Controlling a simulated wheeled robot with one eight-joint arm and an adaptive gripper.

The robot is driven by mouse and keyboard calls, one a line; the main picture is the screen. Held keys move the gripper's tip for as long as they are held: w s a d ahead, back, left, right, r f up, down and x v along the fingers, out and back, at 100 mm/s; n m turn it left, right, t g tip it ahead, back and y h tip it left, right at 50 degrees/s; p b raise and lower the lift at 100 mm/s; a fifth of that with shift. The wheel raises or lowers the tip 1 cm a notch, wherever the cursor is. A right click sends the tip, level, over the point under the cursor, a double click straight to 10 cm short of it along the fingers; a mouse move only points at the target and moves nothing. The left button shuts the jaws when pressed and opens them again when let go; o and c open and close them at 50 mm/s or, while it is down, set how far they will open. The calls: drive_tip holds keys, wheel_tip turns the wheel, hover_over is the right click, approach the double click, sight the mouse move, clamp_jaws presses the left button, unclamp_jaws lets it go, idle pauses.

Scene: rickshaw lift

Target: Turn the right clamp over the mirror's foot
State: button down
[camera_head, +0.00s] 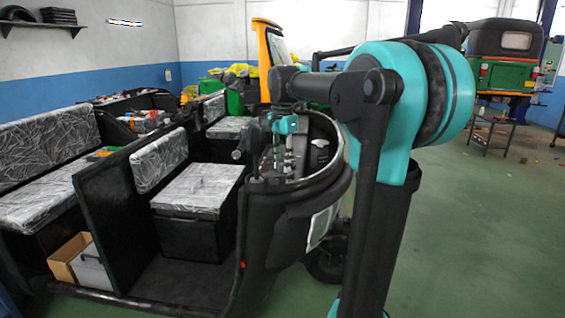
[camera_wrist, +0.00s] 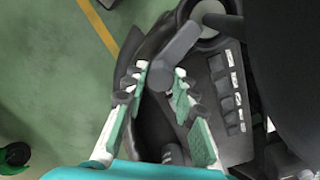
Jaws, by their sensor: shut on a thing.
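In the wrist view my gripper (camera_wrist: 159,80) reaches over a black dashboard, its green-padded fingers on both sides of the end of a grey arm-like piece (camera_wrist: 180,48). The piece runs up and right to a round grey pivot (camera_wrist: 210,12); it appears to be the clamp, and the fingers are shut on its end. In the head view my gripper (camera_head: 285,130) is small, above the dashboard (camera_head: 290,165) of the vehicle, and my arm hides much around it. I cannot pick out the mirror's foot.
A row of dark switches (camera_wrist: 228,90) lies right of the fingers in the wrist view. A dark stalk (camera_head: 252,145) stands left of my gripper in the head view. Wrapped seats (camera_head: 200,187) lie to the left. Green floor (camera_head: 480,230) is open at right.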

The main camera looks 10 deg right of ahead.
sight(283, 164)
drive_tip(key=shift+m, duration=0.5)
idle(0.3)
drive_tip(key=c, duration=1.2)
unclamp_jaws()
drive_tip(key=shift+r, duration=0.1)
wheel_tip(283, 164, up, 12)
drive_tip(key=shift+s, duration=0.1)
